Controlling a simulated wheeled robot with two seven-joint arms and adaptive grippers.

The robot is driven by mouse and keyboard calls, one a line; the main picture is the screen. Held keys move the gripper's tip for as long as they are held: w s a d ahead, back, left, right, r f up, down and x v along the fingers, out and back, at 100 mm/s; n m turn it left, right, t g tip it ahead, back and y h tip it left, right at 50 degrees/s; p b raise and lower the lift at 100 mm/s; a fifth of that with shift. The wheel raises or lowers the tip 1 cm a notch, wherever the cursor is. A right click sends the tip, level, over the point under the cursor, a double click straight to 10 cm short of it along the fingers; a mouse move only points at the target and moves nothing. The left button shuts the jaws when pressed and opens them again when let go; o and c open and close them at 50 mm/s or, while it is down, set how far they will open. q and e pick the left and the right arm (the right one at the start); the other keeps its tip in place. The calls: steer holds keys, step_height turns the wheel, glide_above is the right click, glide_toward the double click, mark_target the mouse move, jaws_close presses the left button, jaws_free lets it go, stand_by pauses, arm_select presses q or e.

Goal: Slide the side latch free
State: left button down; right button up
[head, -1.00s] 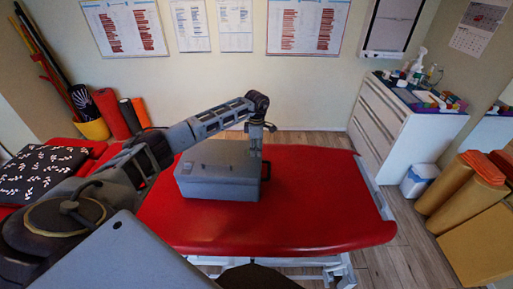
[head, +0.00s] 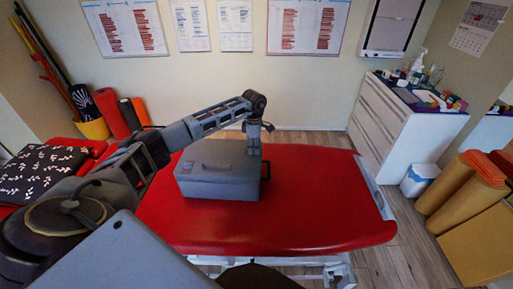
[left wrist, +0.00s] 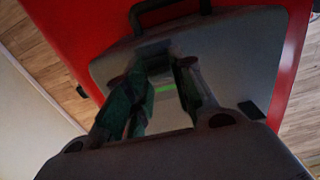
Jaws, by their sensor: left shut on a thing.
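A grey case (head: 215,187) lies closed on the red treatment table (head: 320,205). Its dark handle (head: 267,170) sticks out on the right side; the handle also shows at the top of the left wrist view (left wrist: 170,14). My left gripper (head: 254,152) points down at the right end of the case's lid. In the left wrist view my left gripper (left wrist: 158,62) has its fingers closed together on a small part near the handle edge, apparently the side latch, which the fingertips mostly hide. A green strip shows between the fingers. My right gripper is out of view.
Bare red table top lies to the right of and in front of the case. A white drawer cabinet (head: 395,125) with bottles stands at the back right. Rolled mats (head: 470,180) stand at far right. A patterned black cushion (head: 38,172) lies at the left.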

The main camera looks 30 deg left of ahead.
arm_select(q)
steer(key=shift+s+a, duration=0.45)
steer(key=shift+a, duration=0.35)
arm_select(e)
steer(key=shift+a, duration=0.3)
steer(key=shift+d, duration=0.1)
arm_select(q)
steer(key=c, duration=1.6)
jaws_free()
steer(key=o, duration=0.4)
steer(key=shift+r, duration=0.75)
step_height(320, 180, up, 10)
steer(key=shift+r, duration=0.25)
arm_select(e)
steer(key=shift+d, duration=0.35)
